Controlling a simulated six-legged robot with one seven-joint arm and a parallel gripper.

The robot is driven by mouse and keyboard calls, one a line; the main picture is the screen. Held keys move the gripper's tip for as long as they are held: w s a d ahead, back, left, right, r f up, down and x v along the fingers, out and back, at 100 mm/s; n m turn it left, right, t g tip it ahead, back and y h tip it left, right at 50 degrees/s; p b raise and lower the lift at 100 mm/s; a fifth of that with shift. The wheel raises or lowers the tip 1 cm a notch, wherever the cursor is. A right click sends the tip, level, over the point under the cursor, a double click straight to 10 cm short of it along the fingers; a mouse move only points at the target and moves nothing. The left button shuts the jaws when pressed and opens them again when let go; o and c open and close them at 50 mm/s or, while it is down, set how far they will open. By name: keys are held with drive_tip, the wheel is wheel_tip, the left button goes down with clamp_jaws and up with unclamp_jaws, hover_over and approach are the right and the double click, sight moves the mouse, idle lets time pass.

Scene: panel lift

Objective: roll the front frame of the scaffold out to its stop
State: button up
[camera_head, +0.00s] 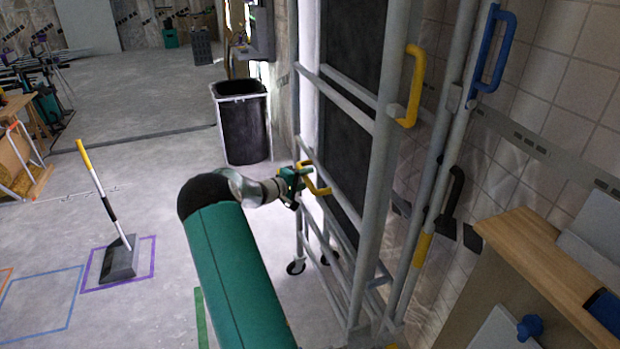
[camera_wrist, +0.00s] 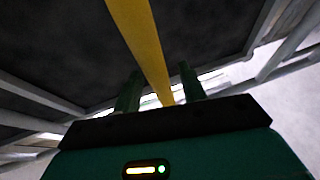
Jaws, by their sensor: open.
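The scaffold (camera_head: 378,150) is a grey tube frame with dark panels, standing upright on casters against the tiled wall. A yellow handle (camera_head: 321,188) sits low on its near left frame, and another yellow handle (camera_head: 413,88) sits higher on a nearer post. My gripper (camera_head: 304,181) is at the lower yellow handle. In the wrist view, the yellow bar (camera_wrist: 138,40) runs down between the two dark green fingers of my gripper (camera_wrist: 160,88). The fingers are open, with a gap on each side of the bar.
A black bin (camera_head: 242,125) stands behind the scaffold's left side. A blue handle (camera_head: 493,52) is on the right post. A wooden-topped bench (camera_head: 545,265) is at lower right. A broom-like tool (camera_head: 118,258) stands in a purple floor outline. The floor left of the scaffold is mostly clear.

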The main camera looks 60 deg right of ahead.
drive_tip(key=shift+x, duration=1.15)
drive_tip(key=shift+c, duration=0.2)
drive_tip(key=shift+w, duration=0.1)
clamp_jaws()
